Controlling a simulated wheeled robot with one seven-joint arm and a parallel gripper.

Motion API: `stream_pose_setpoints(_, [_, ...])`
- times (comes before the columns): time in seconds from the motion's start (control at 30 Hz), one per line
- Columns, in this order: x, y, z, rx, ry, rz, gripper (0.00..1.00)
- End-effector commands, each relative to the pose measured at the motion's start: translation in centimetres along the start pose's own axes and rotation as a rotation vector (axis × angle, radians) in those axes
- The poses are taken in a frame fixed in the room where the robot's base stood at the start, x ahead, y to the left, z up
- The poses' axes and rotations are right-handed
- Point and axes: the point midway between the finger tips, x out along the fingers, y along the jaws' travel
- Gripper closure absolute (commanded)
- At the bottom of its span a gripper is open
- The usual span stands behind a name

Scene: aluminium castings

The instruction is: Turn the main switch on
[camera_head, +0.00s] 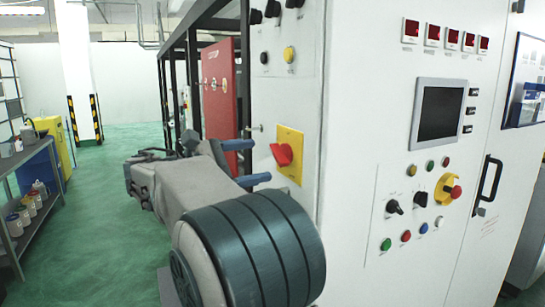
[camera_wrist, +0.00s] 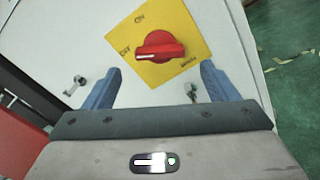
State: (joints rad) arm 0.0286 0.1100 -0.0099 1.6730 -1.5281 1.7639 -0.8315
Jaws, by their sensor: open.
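The main switch is a red rotary knob (camera_head: 282,154) on a yellow plate (camera_head: 291,138), on the narrow side face of the white cabinet. In the wrist view the knob (camera_wrist: 162,44) sits on its tilted yellow plate (camera_wrist: 181,20). "ON" is printed at the top and "OFF" at the left. The knob's white mark lies at its left end, near "OFF". My gripper (camera_head: 250,162) is open and empty, its blue fingers pointing toward the plate. In the wrist view the fingers (camera_wrist: 160,70) lie left and right below the knob, apart from it.
The cabinet front holds a dark screen (camera_head: 440,114), several buttons, a red emergency button (camera_head: 452,192) on yellow and a black handle (camera_head: 487,182). A red panel (camera_head: 219,88) stands behind the cabinet. A shelf with cans (camera_head: 30,202) is at the left. Green floor between is clear.

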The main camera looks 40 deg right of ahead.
Motion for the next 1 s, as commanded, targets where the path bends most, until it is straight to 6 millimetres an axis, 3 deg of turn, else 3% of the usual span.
stream_pose_setpoints(0.1, [2.4,0.0,0.1,-0.001,-0.002,-0.002,0.2])
stream_pose_setpoints(0.3, [4.8,0.0,0.0,0.001,-0.001,-0.001,0.2])
stream_pose_setpoints(0.7, [5.5,0.0,0.0,0.001,0.001,0.0,0.2])
stream_pose_setpoints(0.87, [5.5,0.0,0.0,0.001,0.001,0.0,0.65])
stream_pose_setpoints(1.0, [5.5,0.0,0.0,0.002,0.001,0.0,0.65])
